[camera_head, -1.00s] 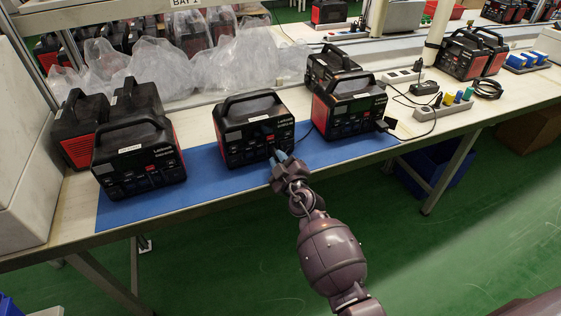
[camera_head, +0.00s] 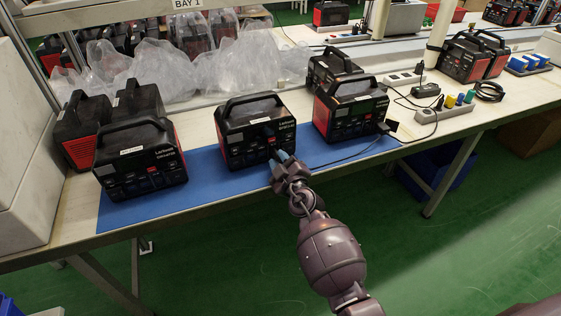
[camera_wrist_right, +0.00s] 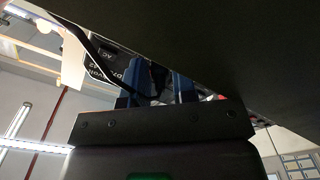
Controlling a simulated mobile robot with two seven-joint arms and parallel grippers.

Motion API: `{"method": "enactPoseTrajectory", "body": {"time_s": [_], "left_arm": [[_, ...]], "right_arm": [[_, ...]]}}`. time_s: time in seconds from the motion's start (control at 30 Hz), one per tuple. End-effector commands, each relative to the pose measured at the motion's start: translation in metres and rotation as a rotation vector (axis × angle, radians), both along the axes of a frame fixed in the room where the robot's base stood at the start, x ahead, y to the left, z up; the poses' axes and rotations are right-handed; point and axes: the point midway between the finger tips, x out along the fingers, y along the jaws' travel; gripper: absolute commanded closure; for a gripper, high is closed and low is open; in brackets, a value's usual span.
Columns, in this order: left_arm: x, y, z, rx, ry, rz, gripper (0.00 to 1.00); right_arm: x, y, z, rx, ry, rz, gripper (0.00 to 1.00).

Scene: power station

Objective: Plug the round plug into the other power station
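The middle power station (camera_head: 255,128), black with red sides and a top handle, stands on the blue mat. My right gripper (camera_head: 282,158) is at the lower part of its front panel. In the right wrist view its two blue fingers (camera_wrist_right: 155,88) stand apart with something dark between them. A similar power station (camera_head: 350,107) stands to the right. A thin black cable (camera_head: 350,157) lies over the mat from that side toward my gripper. The round plug itself cannot be made out; the fingers hide the contact point. My left gripper is not in view.
Another power station (camera_head: 140,158) stands left on the blue mat (camera_head: 215,185), with more behind. A power strip (camera_head: 440,112) with coloured plugs and a black adapter (camera_head: 426,90) lie at right. Plastic bags (camera_head: 240,62) line the back. The mat's front strip is clear.

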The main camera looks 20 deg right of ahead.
Motion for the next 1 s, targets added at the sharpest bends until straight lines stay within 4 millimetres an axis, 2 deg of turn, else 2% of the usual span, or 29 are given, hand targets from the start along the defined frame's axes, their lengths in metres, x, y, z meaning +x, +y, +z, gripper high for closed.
{"method": "enactPoseTrajectory", "body": {"time_s": [0.03, 0.1, 0.13, 0.47, 0.67, 1.0], "left_arm": [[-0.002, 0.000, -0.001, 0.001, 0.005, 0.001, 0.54], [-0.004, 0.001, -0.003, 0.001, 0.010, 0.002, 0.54], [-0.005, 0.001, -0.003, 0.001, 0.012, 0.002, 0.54], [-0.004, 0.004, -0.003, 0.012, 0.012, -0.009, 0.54], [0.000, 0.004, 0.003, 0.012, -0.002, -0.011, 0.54], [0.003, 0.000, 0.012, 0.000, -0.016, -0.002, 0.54]], "right_arm": [[0.000, 0.000, 0.000, 0.000, 0.000, 0.000, 0.67], [0.000, 0.000, 0.000, 0.000, 0.000, 0.000, 0.56], [0.000, 0.000, 0.000, 0.000, 0.000, 0.000, 0.54], [0.000, 0.000, 0.000, 0.000, 0.001, -0.001, 0.54], [-0.021, -0.002, 0.001, 0.000, 0.000, -0.001, 0.54], [-0.076, -0.005, 0.000, 0.002, 0.000, -0.001, 0.54]]}}
